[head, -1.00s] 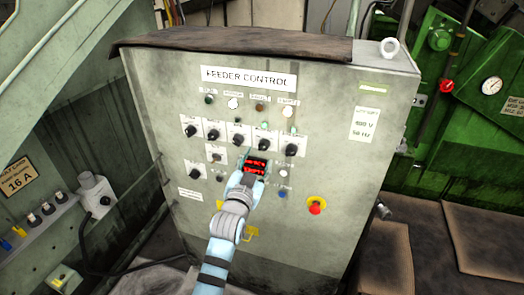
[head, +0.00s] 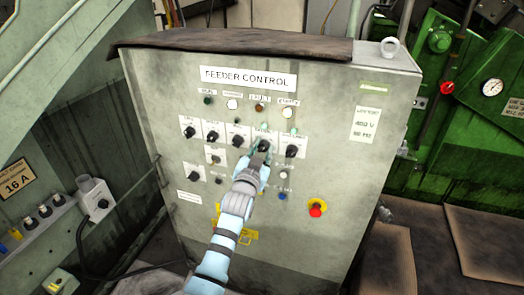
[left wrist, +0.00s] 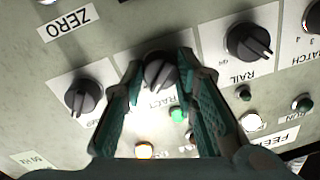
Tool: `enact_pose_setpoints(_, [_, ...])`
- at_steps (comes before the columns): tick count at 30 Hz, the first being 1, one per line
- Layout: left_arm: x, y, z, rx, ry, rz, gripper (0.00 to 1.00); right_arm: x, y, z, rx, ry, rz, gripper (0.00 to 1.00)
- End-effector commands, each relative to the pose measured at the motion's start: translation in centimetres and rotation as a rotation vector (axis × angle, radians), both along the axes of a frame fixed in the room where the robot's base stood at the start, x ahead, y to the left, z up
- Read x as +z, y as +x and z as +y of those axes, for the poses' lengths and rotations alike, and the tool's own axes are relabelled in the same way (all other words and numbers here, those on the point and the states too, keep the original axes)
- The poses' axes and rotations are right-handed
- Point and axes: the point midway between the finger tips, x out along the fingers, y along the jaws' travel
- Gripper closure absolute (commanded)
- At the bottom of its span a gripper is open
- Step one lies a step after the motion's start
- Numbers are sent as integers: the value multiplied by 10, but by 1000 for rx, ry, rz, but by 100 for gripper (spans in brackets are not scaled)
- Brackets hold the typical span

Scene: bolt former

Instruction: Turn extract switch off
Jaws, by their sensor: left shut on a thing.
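The extract switch is a black rotary knob (left wrist: 160,72) on a white plate, partly lettered "RACT" in the left wrist view. In the head view it is the fourth knob in the upper row, mostly hidden by my left gripper (head: 263,147). In the left wrist view my left gripper (left wrist: 160,80) has one finger on each side of the knob and is shut on it. A lit green lamp (left wrist: 177,114) shows just beyond the knob. My right gripper is not in view.
Neighbouring knobs stand close on both sides, one at left (left wrist: 82,95) and the rail knob (left wrist: 248,42). The grey feeder control cabinet (head: 340,190) carries a red emergency button (head: 316,208) at lower right. More small buttons sit below the knob row.

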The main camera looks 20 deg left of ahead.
Motion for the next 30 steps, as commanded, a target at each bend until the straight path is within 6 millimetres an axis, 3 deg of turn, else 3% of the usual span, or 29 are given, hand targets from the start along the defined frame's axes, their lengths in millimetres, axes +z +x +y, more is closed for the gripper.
enact_pose_setpoints(14, [0,0,0,-1,-161,14,100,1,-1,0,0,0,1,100])
enact_pose_setpoints(30, [1,0,1,0,-651,45,100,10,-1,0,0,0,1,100])
